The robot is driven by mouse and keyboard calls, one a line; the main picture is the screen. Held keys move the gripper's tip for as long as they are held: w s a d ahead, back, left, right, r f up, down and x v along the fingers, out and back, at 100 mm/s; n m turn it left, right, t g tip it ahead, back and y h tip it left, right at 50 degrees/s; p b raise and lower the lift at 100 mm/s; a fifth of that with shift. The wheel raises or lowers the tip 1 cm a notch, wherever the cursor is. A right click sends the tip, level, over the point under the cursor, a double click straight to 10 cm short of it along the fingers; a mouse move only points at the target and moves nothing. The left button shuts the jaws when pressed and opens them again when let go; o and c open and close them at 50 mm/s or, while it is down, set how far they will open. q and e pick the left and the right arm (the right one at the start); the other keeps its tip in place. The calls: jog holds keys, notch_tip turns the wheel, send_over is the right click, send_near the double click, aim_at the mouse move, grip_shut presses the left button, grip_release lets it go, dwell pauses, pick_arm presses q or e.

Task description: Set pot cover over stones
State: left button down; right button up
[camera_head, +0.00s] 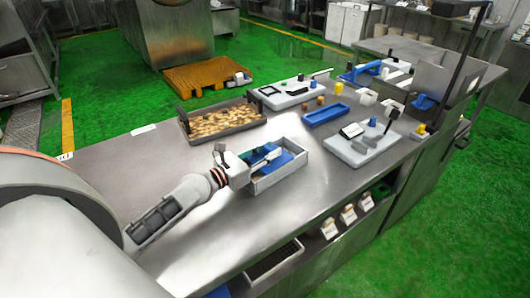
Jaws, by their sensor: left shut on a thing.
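My left gripper (268,156) reaches in from the left over a light grey open box (277,180) on the steel table. It is shut on a flat blue piece (289,160) in or just above that box; I cannot tell whether this is the pot cover. The gripper hides part of the piece. A dark, shallow pan with raised ends (220,133) stands behind the gripper, uncovered. Brown and golden lumps that look like the stones (222,120) fill it. My right gripper is not in view.
A blue tray (326,115) lies right of the pan. White boards with small parts stand at the back (290,96) and at the right (360,150). White bins and blue tools crowd the far right. The table's left and front parts are clear.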

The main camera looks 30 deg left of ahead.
pick_arm(q)
jog(key=shift+s, duration=0.2)
jog(key=c, duration=2)
grip_release()
jog(key=shift+s+a, duration=0.1)
jog(key=shift+s, duration=0.05)
jog(key=shift+c, duration=0.2)
jog(key=o, duration=0.4)
jog(key=v, duration=1.2)
